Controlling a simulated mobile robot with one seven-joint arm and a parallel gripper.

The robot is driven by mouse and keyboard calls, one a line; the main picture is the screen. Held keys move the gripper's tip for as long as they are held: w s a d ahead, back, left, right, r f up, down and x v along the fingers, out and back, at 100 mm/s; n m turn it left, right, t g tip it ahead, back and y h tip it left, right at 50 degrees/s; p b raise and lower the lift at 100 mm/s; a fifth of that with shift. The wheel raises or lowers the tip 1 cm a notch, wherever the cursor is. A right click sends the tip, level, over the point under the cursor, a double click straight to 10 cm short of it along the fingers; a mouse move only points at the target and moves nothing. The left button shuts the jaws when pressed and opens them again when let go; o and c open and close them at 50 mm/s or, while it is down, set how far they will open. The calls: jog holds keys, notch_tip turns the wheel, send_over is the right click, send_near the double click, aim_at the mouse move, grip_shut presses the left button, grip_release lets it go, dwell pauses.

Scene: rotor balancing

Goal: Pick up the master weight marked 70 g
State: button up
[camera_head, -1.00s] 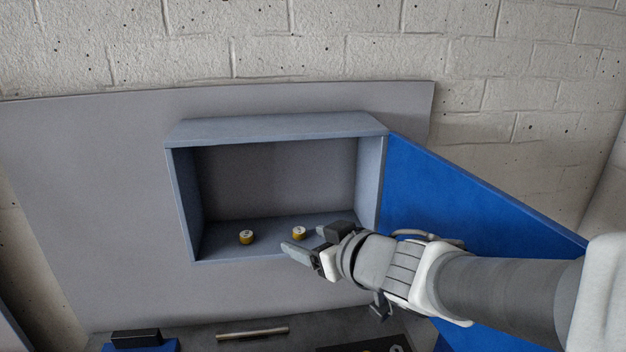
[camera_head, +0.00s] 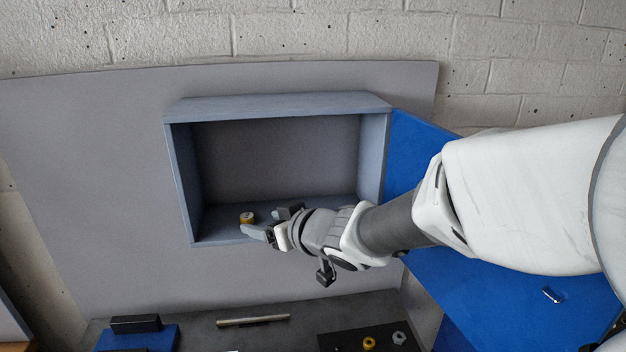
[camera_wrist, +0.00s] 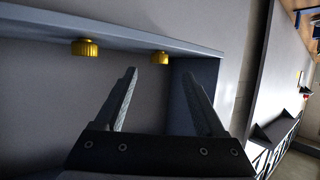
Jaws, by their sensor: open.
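Two short brass-yellow weights stand on the floor of the open wall cabinet (camera_head: 280,104). The left weight (camera_head: 247,217) shows in the head view just ahead of my gripper (camera_head: 259,220). The right weight is hidden there behind my gripper and arm. The wrist view is upside down and shows both weights: the left one (camera_wrist: 160,57) appears between and beyond the fingertips (camera_wrist: 158,72), the right one (camera_wrist: 85,46) off to the side. My gripper is open and empty at the cabinet's front, apart from both weights. I cannot read any mark on them.
The blue cabinet door (camera_head: 480,290) stands open at the right, behind my arm. Below are a grey bench with a metal bar (camera_head: 253,320), a blue block with a black top (camera_head: 136,325), and a dark tray (camera_head: 340,342) holding small round parts.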

aim_at(251, 219)
jog(key=shift+b+x, duration=0.3)
jog(key=shift+x, duration=2.8)
jog(key=shift+r, duration=0.1)
grip_shut()
